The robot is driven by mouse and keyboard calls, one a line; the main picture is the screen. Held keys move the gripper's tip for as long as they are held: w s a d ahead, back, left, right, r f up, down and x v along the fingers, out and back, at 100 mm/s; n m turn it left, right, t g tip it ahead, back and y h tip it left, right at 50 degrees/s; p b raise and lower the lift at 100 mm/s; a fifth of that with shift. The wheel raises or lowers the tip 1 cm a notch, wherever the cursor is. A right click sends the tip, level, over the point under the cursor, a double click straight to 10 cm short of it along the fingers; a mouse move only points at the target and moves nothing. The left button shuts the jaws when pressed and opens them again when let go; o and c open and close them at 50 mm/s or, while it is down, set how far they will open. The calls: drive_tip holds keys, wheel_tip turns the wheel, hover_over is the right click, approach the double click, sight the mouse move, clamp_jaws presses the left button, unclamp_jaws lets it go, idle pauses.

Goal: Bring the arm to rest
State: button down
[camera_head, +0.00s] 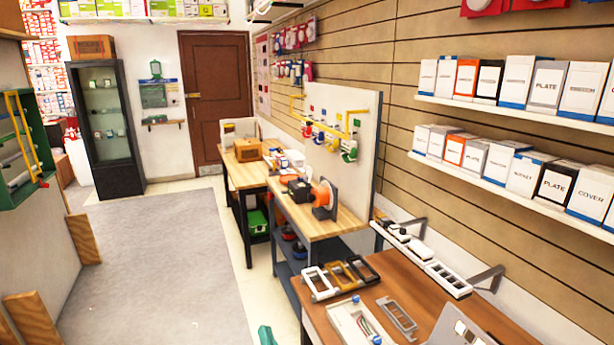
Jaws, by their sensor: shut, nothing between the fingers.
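My arm and gripper do not show clearly in the head view, so I cannot see the gripper's pose. A wooden-topped bench (447,283) stands at the lower right. On it lie several frames, a grey frame (397,318) and a white tray-like piece (358,322). A green object (266,336), cut off by the bottom edge, shows just left of this bench. I cannot tell what it is.
A second workbench (300,222) with tools stands beyond, along the slatted right wall. Shelves of boxes (520,110) hang on that wall. A dark glass cabinet (105,130) and a brown door (215,100) are at the back. Grey floor (165,260) is clear.

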drive_tip(key=s+d+f+m+g+h, duration=0.15)
drive_tip(key=s+f+h, duration=0.25)
drive_tip(key=s+f, duration=0.5)
drive_tip(key=s+d+f+m+h, duration=0.25)
drive_tip(key=s+f, duration=0.45)
drive_tip(key=s, duration=0.4)
drive_tip(key=s+d+n, duration=0.2)
drive_tip(key=s+n, duration=0.1)
drive_tip(key=s, duration=0.6)
drive_tip(key=s+d+f+n+g, duration=0.1)
drive_tip(key=s+d+n, duration=0.1)
drive_tip(key=s, duration=0.8)
drive_tip(key=shift+d+f+n, duration=0.15)
drive_tip(key=shift+d+n, duration=0.2)
drive_tip(key=shift+n, duration=0.55)
